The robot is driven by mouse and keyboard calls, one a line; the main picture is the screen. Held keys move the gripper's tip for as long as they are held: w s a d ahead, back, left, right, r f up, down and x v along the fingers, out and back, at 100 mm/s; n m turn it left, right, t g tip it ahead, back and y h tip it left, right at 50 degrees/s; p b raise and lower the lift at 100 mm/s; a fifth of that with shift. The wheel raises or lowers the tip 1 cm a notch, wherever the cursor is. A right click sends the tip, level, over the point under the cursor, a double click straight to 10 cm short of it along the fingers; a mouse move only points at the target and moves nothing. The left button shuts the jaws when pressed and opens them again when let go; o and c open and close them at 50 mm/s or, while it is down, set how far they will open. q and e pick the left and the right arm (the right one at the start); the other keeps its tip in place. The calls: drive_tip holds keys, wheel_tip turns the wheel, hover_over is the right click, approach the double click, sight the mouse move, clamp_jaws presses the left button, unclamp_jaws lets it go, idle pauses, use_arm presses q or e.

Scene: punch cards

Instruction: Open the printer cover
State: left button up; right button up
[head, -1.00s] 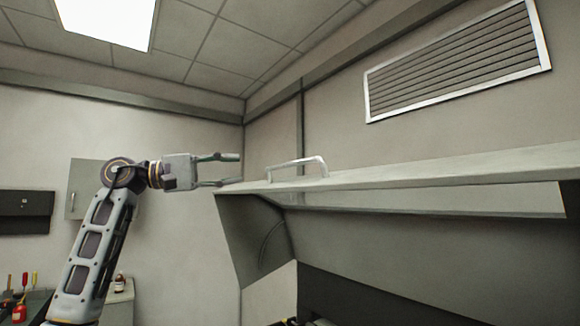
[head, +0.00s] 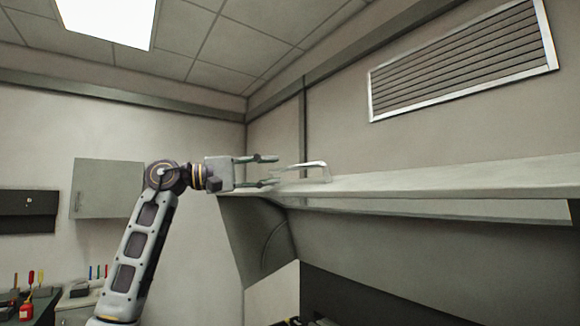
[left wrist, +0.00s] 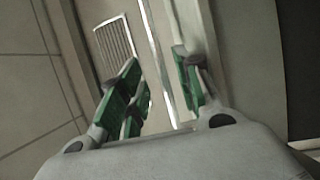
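The printer cover (head: 430,180) is a long pale panel running from the middle to the right edge of the head view. It stands raised and nearly level, with dark grey housing (head: 400,245) below it. A pale bar handle (head: 326,170) stands on its top near the left end. My left gripper (head: 270,170) is open, its green-padded fingers one above the other, at the handle's left end. In the left wrist view, the open fingers (left wrist: 160,90) have pale strips between and beyond them. I cannot tell whether they touch the handle. My right gripper is not in view.
A wall vent (head: 460,65) is above the cover. The space above the handle is clear.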

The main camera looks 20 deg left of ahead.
sight(287, 169)
use_arm(q)
drive_tip(key=shift+p+x, duration=0.65)
drive_tip(key=shift+x, duration=2.15)
clamp_jaws()
